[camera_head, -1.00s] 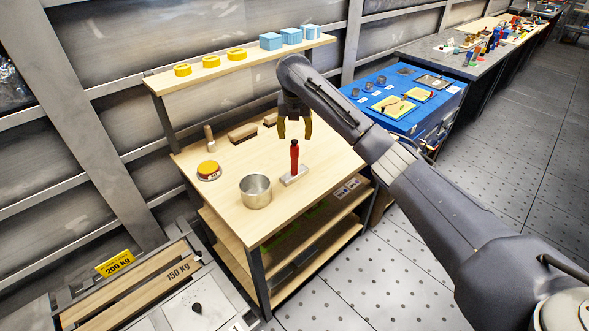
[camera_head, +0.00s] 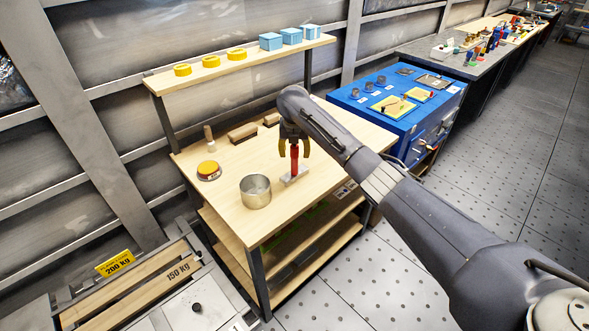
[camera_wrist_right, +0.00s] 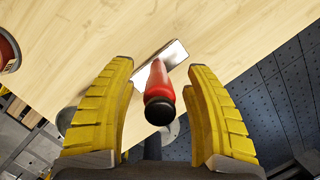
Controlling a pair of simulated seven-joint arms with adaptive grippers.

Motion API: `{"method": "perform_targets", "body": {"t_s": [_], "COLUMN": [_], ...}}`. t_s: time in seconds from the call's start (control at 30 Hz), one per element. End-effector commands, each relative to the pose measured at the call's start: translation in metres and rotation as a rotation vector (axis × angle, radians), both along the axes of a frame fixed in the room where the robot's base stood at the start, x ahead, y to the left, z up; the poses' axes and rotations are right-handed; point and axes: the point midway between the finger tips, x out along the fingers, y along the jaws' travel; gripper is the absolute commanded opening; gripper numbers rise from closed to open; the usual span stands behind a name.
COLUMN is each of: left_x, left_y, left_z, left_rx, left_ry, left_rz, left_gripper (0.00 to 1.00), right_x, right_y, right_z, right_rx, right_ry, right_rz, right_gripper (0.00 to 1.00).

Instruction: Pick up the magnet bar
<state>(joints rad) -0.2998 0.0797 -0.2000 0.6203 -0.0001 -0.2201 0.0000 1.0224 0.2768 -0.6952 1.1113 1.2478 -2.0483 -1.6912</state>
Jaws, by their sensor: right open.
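The magnet bar (camera_head: 295,164) stands on the wooden workbench, with a red upright handle and a flat silver base. In the right wrist view the red handle (camera_wrist_right: 158,84) with its black end points toward the camera, and part of the silver base (camera_wrist_right: 174,53) shows behind it. My right gripper (camera_head: 294,153) is open, with its yellow fingers on either side of the handle's upper part. In the right wrist view a gap shows between the handle and each finger. My left gripper is not in view.
A metal cup (camera_head: 256,191) stands on the bench left of the magnet bar. A yellow-topped tin (camera_head: 209,170) and brushes (camera_head: 242,133) lie farther back. A raised shelf (camera_head: 250,58) holds yellow rings and blue boxes. Bare bench surrounds the bar.

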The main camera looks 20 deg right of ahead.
Motion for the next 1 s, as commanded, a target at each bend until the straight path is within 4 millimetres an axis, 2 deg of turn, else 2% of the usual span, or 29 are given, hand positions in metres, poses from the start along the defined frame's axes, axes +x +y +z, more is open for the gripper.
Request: {"method": "perform_targets", "body": {"t_s": [0.4,0.83,1.0], "left_x": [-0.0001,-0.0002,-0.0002], "left_y": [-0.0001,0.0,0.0], "left_z": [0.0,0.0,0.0], "left_rx": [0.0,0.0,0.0], "left_ry": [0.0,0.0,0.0], "left_rz": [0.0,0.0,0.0], "left_gripper": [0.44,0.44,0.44], "right_x": [0.0017,0.0017,0.0016], "right_y": [-0.0003,-0.0004,-0.0004], "right_z": [-0.0064,-0.0062,-0.0063], "right_rx": [0.0,0.0,0.0], "right_ry": [0.0,0.0,0.0], "right_rz": [0.001,0.001,0.001], "right_gripper": [0.51,0.01,0.0]}}
